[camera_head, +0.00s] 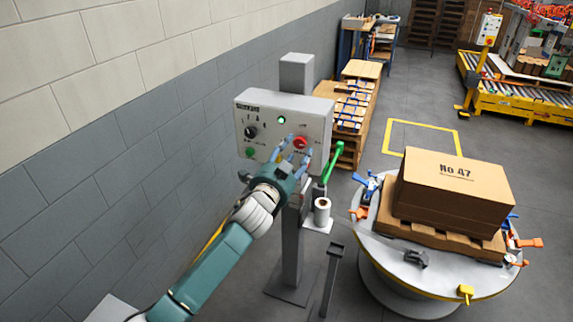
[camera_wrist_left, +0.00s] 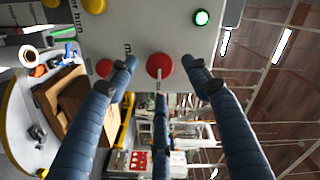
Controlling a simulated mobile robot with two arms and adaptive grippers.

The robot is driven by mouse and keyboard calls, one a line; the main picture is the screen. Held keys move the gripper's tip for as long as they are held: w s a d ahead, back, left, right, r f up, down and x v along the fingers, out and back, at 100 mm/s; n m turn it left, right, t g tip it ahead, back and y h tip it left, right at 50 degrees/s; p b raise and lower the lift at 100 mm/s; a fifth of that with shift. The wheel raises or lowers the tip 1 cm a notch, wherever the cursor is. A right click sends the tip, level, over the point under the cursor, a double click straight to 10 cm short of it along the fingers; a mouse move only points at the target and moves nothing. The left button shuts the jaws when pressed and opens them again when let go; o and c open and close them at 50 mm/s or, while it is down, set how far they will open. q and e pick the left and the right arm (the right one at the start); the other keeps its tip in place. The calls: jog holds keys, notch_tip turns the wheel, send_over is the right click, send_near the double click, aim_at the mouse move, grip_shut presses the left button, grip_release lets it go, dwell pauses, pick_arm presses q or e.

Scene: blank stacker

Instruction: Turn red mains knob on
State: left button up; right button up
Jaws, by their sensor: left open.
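The red mains knob (camera_head: 300,142) is on the lower right of the front of a light grey control box (camera_head: 268,117) on a post. My left gripper (camera_head: 291,156) is open in front of the box, with its fingers spread near the knob. In the left wrist view the red knob (camera_wrist_left: 159,66) shows between the fingertips of my open left gripper (camera_wrist_left: 161,70). Two fingers are to its left and right, and a third is below it. I cannot tell whether any finger touches the knob. My right gripper is not in view.
A lit green lamp (camera_head: 281,119), a black rotary knob (camera_head: 250,131) and a green button (camera_head: 250,152) share the box front. A round table (camera_head: 375,268) with a carton (camera_head: 455,192) on a pallet stands to the right. A block wall (camera_head: 120,130) runs along the left.

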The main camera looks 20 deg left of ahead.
pick_arm(q)
jog(key=s, duration=0.8)
jog(key=shift+s+a, duration=0.15)
jog(key=shift+s, duration=0.2)
